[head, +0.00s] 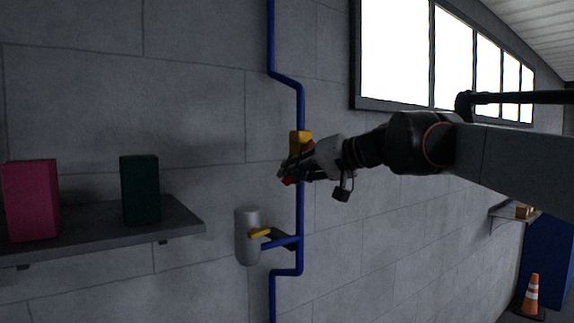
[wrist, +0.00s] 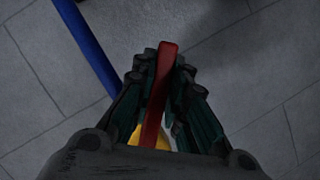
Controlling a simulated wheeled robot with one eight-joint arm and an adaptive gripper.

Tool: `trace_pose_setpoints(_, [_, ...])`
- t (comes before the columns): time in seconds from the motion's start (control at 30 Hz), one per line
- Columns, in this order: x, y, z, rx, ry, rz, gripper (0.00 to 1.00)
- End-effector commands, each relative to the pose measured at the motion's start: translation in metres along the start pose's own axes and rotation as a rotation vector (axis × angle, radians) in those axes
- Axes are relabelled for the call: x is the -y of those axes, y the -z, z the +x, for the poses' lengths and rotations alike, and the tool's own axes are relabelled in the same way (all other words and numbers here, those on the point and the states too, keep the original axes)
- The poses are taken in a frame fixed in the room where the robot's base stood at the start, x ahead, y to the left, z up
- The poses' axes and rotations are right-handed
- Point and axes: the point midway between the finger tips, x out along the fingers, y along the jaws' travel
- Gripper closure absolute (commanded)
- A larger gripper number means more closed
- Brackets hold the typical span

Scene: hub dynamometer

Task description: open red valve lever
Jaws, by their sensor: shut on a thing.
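The red valve lever (wrist: 160,90) lies between the fingers of my gripper (wrist: 170,75) in the wrist view, its rounded end showing past the fingertips. My gripper is shut on it. In the head view my gripper (head: 294,169) is at the blue pipe on the wall, and only bits of the red lever (head: 288,180) show around the fingers. The yellow valve body (head: 300,138) sits on the pipe just above my gripper; part of it also shows below the lever in the wrist view (wrist: 150,138). Much of the lever's base is hidden.
The blue pipe (head: 301,215) runs up the grey block wall. A shelf (head: 180,223) at left holds a pink box (head: 32,200) and a dark green box (head: 140,190). A traffic cone (head: 531,295) stands at right.

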Motion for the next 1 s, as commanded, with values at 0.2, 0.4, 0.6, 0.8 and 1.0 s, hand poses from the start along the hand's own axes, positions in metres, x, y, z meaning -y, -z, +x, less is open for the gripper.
trace_pose_setpoints(0.2, [-0.009,0.000,0.000,0.001,-0.047,-0.112,1.00])
trace_pose_setpoints(0.4, [-0.014,0.000,0.000,0.002,-0.070,-0.169,1.00])
trace_pose_setpoints(0.6, [-0.016,0.001,-0.001,0.002,-0.078,-0.190,1.00])
trace_pose_setpoints(0.8, [-0.016,0.001,-0.001,0.002,-0.079,-0.191,1.00])
trace_pose_setpoints(1.0, [-0.016,0.000,-0.001,0.002,-0.079,-0.190,0.75])
